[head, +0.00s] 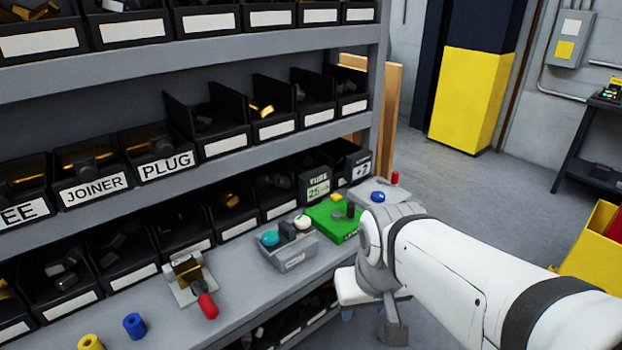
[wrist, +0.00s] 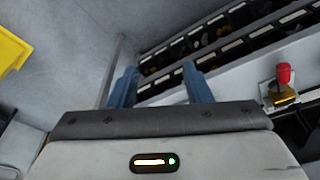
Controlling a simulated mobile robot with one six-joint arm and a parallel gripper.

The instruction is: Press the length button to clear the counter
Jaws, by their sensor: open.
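A green box (head: 329,220) sits on the bench in the head view, with a yellow button (head: 336,197) and dark knobs on top. Its front label starts with "L"; the rest is hidden by my arm. I cannot tell which control is the length button. My gripper (head: 362,312) is in front of the bench edge, lower than and apart from the green box. In the wrist view, the two blue fingers of my gripper (wrist: 160,88) are spread with nothing between them. The green box is not seen in the wrist view.
Left of the green box is a grey box (head: 290,254) with teal and white buttons. Behind my arm is a grey unit with a blue button (head: 378,197). A red-handled fixture (head: 190,276) stands further left. Binned shelves rise behind; open floor (head: 470,185) lies right.

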